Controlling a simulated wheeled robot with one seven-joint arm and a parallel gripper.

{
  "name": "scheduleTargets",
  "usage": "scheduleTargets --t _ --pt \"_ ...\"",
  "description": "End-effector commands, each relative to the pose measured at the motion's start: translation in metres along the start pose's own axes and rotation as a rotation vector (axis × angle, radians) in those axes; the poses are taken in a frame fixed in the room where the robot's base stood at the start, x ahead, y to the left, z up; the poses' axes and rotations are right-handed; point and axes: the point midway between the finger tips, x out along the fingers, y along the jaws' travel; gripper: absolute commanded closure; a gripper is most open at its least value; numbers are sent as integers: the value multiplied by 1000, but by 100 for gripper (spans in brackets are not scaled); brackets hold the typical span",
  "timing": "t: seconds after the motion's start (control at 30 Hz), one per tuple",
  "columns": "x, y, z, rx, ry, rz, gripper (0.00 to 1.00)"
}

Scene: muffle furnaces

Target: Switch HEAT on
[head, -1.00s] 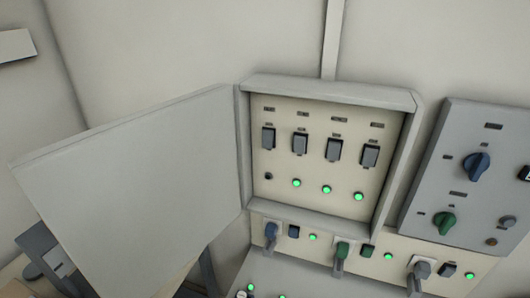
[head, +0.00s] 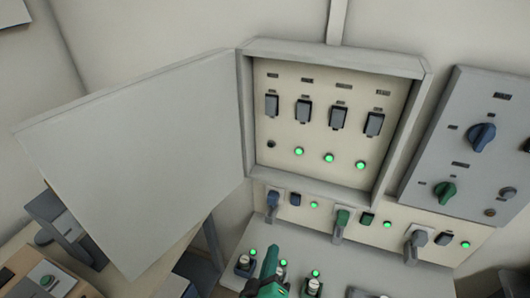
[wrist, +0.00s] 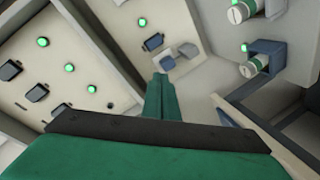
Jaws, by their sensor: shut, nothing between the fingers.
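In the head view, an open wall box (head: 327,75) holds a row of dark switches, among them the leftmost switch (head: 272,105). The leftmost lamp (head: 270,144) is dark; the other lamps, such as this one (head: 328,158), glow green. The labels are too small to read, so I cannot tell which control is HEAT. My green gripper (head: 271,250) is below the box, in front of the lower panel, apart from the box switches. In the wrist view, my gripper (wrist: 160,83) is shut and empty, with the box's switches and lamps to its left.
The box door (head: 135,160) stands open to the left. Below the box is a strip (head: 390,248) with lever handles and green lamps. A grey panel (head: 470,100) with blue and green knobs is at right. Sockets with plugs (head: 246,264) sit below. A bench (head: 20,250) is at lower left.

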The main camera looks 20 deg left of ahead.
Motion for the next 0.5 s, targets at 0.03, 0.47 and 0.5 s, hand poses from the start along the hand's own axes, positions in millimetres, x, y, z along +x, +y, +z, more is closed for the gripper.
scheduleTargets --t 0.03,0.47,0.5 --pt "9 11 -17 -39 10 12 100" --pt "42 90 -133 -378 -25 73 100" --pt "42 98 -144 -404 -30 78 100"
